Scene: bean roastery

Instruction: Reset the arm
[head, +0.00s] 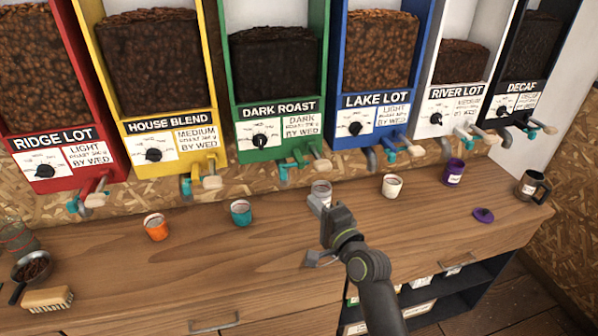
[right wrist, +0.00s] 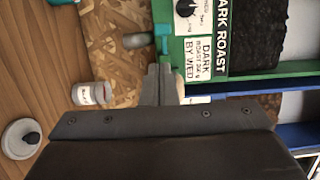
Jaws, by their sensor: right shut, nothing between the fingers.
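My right gripper (head: 338,217) is above the wooden counter near its middle, in front of the green Dark Roast and blue Lake Lot dispensers. Its fingers (right wrist: 163,78) are together in the right wrist view, with nothing between them. A grey canister (head: 320,190) stands just behind the gripper in the head view, partly covered by it. A labelled canister (right wrist: 91,94) shows left of the fingers in the right wrist view, apart from them. A grey lid (head: 318,258) lies beside my right arm on the counter. My left gripper is not in view.
An orange cup (head: 156,227), teal cup (head: 241,212), cream cup (head: 392,186) and purple canister (head: 453,172) stand along the counter. A purple lid (head: 483,215) and dark mug (head: 531,186) are at right. A brush (head: 47,299) and bean scoop (head: 33,268) are at left. Dispenser spouts overhang the back.

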